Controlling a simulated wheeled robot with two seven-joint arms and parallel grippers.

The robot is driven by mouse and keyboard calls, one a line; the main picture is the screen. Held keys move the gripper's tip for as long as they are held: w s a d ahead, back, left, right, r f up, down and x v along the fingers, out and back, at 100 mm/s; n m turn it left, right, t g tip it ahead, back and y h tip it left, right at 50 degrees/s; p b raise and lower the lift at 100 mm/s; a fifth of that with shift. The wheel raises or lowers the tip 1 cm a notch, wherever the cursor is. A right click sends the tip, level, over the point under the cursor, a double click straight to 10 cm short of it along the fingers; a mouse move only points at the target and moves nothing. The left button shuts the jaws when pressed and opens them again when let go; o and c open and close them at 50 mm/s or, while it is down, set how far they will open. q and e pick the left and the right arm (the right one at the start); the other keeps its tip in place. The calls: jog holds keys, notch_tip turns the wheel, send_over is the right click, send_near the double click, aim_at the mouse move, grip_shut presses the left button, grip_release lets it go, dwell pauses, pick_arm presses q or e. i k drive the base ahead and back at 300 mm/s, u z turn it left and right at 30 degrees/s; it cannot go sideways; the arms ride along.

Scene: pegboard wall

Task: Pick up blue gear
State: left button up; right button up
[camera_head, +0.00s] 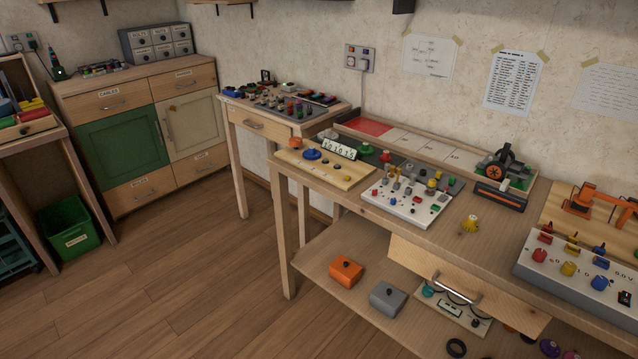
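A round blue piece (311,154), which looks like the blue gear, sits on a light wooden board (335,172) at the left end of the long workbench. Its teeth are too small to make out. An orange round piece (295,143) is on the same board, just behind and left of it. Several small dark spots or pegs are on the board in front. Neither of my grippers is in view.
A panel reading 101010 (338,148) stands close behind the blue piece. A white pegboard (408,202) with coloured pieces lies to the right. A yellow piece (470,223) sits on the bench (440,237). Floor (200,290) is clear at front left.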

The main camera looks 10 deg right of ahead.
aim_at(311, 154)
jog(key=u, duration=1.3)
jog(key=i, duration=1.5)
jog(key=z, duration=0.2)
